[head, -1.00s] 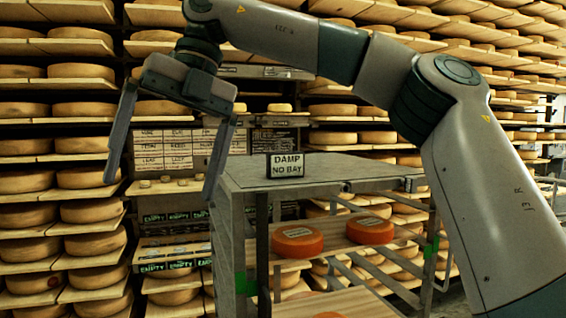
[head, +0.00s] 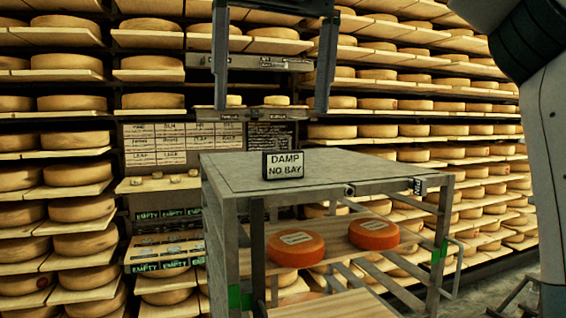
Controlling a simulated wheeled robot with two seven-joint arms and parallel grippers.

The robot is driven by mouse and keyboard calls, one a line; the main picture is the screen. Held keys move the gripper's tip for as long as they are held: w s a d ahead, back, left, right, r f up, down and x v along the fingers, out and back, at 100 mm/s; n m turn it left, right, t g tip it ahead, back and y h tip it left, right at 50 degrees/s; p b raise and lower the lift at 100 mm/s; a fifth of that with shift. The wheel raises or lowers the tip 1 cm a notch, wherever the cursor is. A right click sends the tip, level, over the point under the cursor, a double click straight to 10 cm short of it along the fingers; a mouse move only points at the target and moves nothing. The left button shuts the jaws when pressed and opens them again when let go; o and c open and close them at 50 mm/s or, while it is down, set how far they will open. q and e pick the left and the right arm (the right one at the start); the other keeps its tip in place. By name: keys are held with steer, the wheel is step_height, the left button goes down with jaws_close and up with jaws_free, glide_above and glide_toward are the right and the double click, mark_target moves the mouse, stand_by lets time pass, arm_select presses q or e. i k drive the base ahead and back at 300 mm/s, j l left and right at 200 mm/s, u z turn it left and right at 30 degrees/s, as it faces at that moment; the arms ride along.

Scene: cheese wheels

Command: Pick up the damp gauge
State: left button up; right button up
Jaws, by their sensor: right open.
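A small block labelled "DAMP NO BAY" (head: 283,165) stands upright on the grey top of the cart (head: 345,172); I see no other thing that could be the damp gauge. My right gripper (head: 271,108) hangs at the upper middle, fingers pointing down and wide apart, empty. In the picture its fingertips are above the block and either side of it, apart from it. My left gripper is not in view.
Two orange cheese wheels (head: 296,248) (head: 374,233) lie on the cart's wooden shelf below the top. Racks of pale cheese wheels (head: 67,61) fill the back. A paper chart (head: 182,143) and a dark board (head: 270,136) stand behind the cart. The cart top around the block is clear.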

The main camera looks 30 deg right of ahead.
mark_target(277, 165)
steer(key=i+l, duration=1)
steer(key=i, duration=0.05)
